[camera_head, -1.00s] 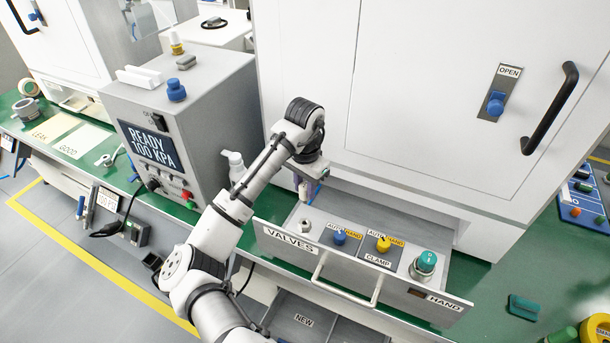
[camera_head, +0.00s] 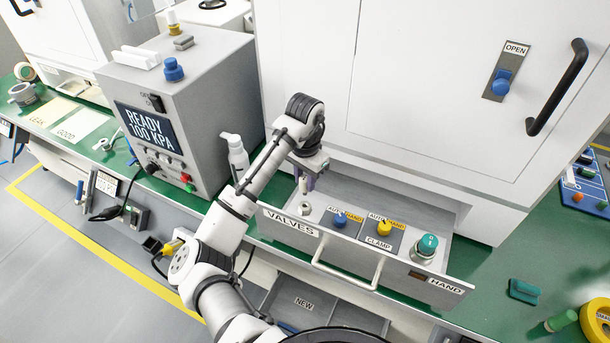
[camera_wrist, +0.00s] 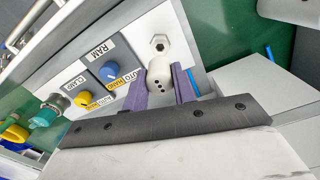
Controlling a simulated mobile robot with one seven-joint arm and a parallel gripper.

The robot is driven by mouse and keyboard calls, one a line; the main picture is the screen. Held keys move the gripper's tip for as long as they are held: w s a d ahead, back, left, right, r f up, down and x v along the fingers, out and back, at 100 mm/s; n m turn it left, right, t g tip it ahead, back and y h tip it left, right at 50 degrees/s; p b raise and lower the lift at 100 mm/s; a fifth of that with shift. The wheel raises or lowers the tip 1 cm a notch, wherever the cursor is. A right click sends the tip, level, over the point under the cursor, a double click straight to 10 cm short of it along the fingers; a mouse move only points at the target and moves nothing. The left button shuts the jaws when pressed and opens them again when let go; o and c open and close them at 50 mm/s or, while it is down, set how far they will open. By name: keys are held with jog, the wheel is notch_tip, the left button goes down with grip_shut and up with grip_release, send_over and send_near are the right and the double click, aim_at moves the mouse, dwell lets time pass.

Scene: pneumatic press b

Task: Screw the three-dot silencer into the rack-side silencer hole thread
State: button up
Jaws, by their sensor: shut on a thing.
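My gripper (camera_wrist: 160,95) has purple fingers shut on the white silencer (camera_wrist: 158,70), which shows dark dots on its rounded face. The silencer is between the fingertips, over the valve panel. A hex fitting with a dark hole (camera_wrist: 160,43) sits on the panel just beyond the silencer, beside the blue RAM knob (camera_wrist: 110,71). In the head view my gripper (camera_head: 304,183) is over the left end of the open VALVES drawer (camera_head: 350,265), just behind the hex fitting (camera_head: 304,209). The silencer's lower end is hidden, so I cannot tell whether it touches anything.
The drawer also carries a yellow CLAMP knob (camera_head: 384,227) and a teal button (camera_head: 427,244). The white cabinet (camera_head: 430,90) rises right behind. A white bottle (camera_head: 236,152) and the grey READY box (camera_head: 185,110) stand left of my arm.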

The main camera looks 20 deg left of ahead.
aim_at(305, 194)
jog(key=shift+f+b, duration=0.75)
jog(key=shift+f, duration=0.95)
jog(key=shift+p, duration=0.7)
jog(key=shift+f+b, duration=0.75)
jog(key=shift+f, duration=0.8)
jog(key=o, duration=1)
jog(key=shift+r, duration=0.1)
notch_tip(305, 194, up, 14)
jog(key=shift+f+p, duration=0.15)
jog(key=shift+p, duration=0.15)
